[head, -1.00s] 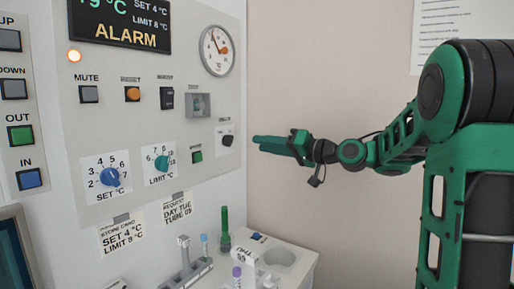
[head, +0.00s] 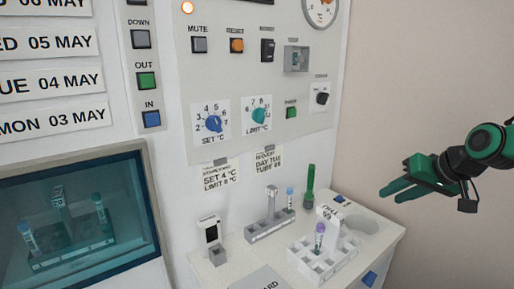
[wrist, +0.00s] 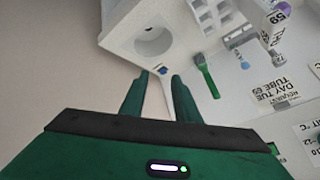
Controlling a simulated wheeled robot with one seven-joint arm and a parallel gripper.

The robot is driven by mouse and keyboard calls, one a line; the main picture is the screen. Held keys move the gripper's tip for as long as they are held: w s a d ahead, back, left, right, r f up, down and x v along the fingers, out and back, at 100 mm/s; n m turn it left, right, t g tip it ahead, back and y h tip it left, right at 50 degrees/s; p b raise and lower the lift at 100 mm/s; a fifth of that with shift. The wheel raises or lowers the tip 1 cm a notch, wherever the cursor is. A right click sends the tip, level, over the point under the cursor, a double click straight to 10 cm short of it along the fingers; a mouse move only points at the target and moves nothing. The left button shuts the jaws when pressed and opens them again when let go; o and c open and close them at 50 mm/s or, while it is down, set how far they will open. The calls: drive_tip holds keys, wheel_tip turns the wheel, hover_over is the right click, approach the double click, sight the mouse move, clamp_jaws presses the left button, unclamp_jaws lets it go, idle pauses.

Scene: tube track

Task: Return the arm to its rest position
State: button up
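My green gripper (head: 392,184) is at the right of the head view, in the air in front of the bare beige wall, right of the control panel and the white counter. Its two fingers stand apart with nothing between them. In the wrist view the fingers (wrist: 157,80) point toward the counter's edge, with a gap between them. My forearm runs out of the head view at the right edge, so most of the arm is hidden.
The white counter (head: 235,268) holds a tube rack (head: 322,262) with a purple-capped tube (head: 319,238), a grey rack (head: 270,226) and a green tool (head: 309,188). The control panel (head: 330,75) and a window (head: 75,225) are left. Space around the gripper is clear.

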drive_tip(key=s+d+f+m+g, duration=0.1)
drive_tip(key=s+f+g, duration=0.1)
drive_tip(key=s, duration=0.7)
drive_tip(key=s+d+f+m+g+h, duration=0.1)
drive_tip(key=s+d+f+g, duration=0.1)
drive_tip(key=s, duration=0.7)
drive_tip(key=s+d+f+m+g+h, duration=0.1)
drive_tip(key=s+f+g, duration=0.2)
drive_tip(key=s, duration=0.6)
wheel_tip(320, 180, down, 2)
drive_tip(key=shift+s+d+f+m+g, duration=0.2)
drive_tip(key=shift+s+d+m+g, duration=0.05)
drive_tip(key=shift+s+m+g, duration=0.15)
